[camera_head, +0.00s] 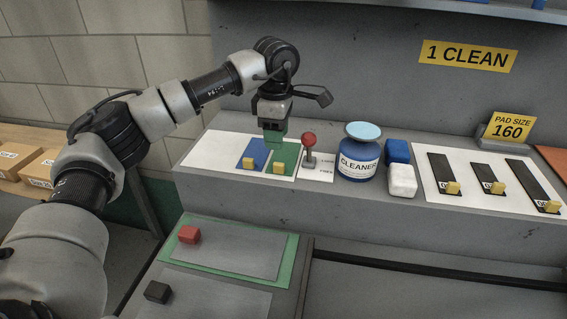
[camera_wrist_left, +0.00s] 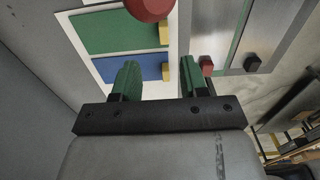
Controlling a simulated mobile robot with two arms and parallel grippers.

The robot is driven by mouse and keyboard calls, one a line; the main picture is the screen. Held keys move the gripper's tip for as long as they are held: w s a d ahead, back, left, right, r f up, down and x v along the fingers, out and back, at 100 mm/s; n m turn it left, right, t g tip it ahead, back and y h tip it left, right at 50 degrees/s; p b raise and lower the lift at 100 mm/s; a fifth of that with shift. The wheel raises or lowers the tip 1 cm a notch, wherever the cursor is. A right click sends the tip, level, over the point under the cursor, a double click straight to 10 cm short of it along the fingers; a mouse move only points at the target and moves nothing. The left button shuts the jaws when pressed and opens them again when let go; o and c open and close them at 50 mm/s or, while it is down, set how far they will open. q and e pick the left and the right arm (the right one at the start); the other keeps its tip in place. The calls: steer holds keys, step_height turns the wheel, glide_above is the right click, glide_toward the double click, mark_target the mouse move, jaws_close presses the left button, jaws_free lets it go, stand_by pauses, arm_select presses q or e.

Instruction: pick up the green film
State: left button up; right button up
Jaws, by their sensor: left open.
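The green film (camera_head: 289,155) lies flat on a white sheet on the shelf, with a yellow block (camera_head: 279,168) on its front end. In the left wrist view the green film (camera_wrist_left: 110,32) lies beyond the fingertips, its yellow block at its right end. A blue film (camera_head: 251,153) with its own yellow block lies beside it, nearer the fingers in the wrist view (camera_wrist_left: 122,68). My left gripper (camera_head: 273,138) is above the films, pointing down, and hides part of the green one. Its green-tipped fingers (camera_wrist_left: 160,78) are apart, with nothing held between them. My right gripper is not in view.
A red-knobbed lever (camera_head: 309,141) stands close right of the green film. Beyond it are a CLEANER jar (camera_head: 359,158), a blue block (camera_head: 397,151) and a white block (camera_head: 402,181). Black strips with yellow blocks lie further right. A green-edged tray (camera_head: 292,250) lies below the shelf.

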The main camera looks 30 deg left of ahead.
mark_target(279, 164)
arm_select(q)
step_height(279, 164, down, 3)
steer(key=shift+r, duration=0.1)
steer(key=f, duration=0.1)
steer(key=f+p, duration=0.1)
steer(key=f, duration=0.2)
steer(key=shift+s+d+f, duration=0.15)
steer(key=shift+s+d, duration=0.1)
steer(key=shift+d, duration=0.1)
steer(key=shift+f+p, duration=0.3)
steer(key=shift+f, duration=0.2)
jaws_close()
